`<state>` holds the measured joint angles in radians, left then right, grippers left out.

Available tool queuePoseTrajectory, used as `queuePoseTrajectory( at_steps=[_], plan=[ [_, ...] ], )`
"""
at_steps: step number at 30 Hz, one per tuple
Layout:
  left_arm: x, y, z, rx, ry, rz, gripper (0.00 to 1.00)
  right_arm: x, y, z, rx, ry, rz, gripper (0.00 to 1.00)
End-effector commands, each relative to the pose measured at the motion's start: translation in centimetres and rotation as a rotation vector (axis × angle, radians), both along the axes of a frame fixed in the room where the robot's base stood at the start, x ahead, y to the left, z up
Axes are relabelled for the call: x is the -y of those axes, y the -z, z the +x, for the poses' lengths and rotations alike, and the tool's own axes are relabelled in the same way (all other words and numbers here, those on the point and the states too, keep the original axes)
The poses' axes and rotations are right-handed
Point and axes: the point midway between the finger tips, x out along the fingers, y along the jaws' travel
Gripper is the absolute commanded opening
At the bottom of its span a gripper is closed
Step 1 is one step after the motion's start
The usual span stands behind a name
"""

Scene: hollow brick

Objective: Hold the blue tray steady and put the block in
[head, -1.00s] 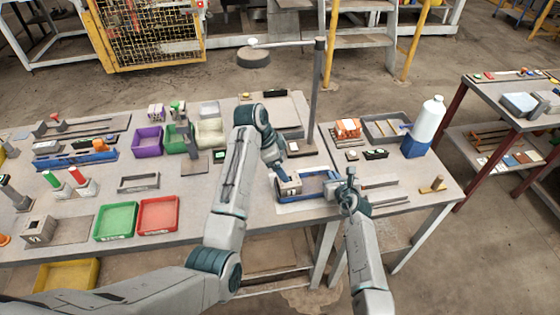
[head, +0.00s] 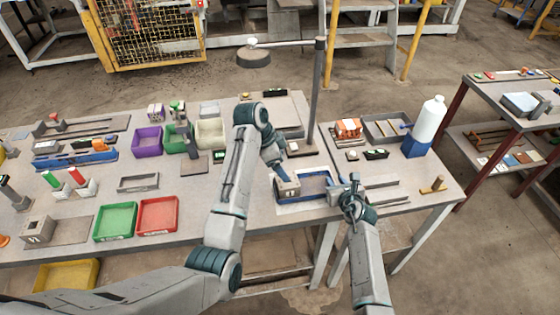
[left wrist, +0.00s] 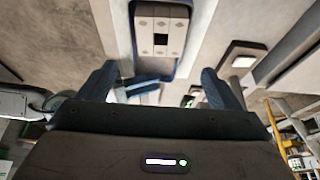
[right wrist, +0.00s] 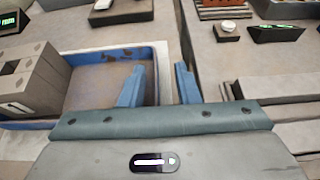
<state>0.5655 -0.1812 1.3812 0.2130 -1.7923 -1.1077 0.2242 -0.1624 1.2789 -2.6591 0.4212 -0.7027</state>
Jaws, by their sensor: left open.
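The blue tray (head: 312,196) lies on the table, with a pale mat under its edge. The grey hollow block (head: 288,188) is in the left part of the tray; its underside is hidden. The block also shows at the left of the right wrist view (right wrist: 35,82). My left gripper (head: 281,174) is beside the block at its far side. In the left wrist view, its fingers (left wrist: 158,82) are wide apart, with the block beyond them. My right gripper (head: 346,184) is at the tray's right end. In the right wrist view, its fingers (right wrist: 160,85) are apart, with the tray's right wall between them.
A lamp post (head: 314,100) stands behind the tray. A white bottle (head: 428,120) in a blue holder and a grey bin (head: 388,128) stand to the right. Green (head: 115,222) and red (head: 158,215) trays lie to the left. Thin bars lie right of my right gripper.

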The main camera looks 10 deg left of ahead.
Motion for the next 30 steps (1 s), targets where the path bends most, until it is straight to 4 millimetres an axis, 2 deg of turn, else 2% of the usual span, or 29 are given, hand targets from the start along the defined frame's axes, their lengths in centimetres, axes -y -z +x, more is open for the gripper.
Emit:
queuePoseTrajectory(
  at_steps=[6, 12, 18, 24, 26, 30],
  plan=[
    [0.0, 0.0, 0.0, 0.0, 0.0, 0.0, 0.85, 1.3, -1.6, -3.8, 0.001, 0.001, -0.002, 0.29],
    [0.0, 0.0, 0.0, 0.0, 0.0, 0.0, 0.85, 2.3, -2.8, -6.6, -0.001, 0.001, -0.002, 0.29],
    [0.0, 0.0, 0.0, 0.0, 0.0, 0.0, 0.85, 2.7, -3.4, -7.9, -0.001, 0.001, 0.0, 0.29],
    [-0.2, 0.4, -0.3, -0.004, -0.012, 0.002, 0.85, 2.9, -3.8, -8.1, 0.013, 0.011, 0.022, 0.29],
    [-0.7, 0.9, -0.8, -0.008, -0.035, 0.005, 0.85, 3.2, -4.7, -8.2, 0.042, 0.032, 0.07, 0.29],
    [-3.0, 3.5, -3.6, -0.027, -0.15, 0.023, 0.85, 5.3, -8.8, -9.1, 0.176, 0.144, 0.309, 0.29]
  ],
)
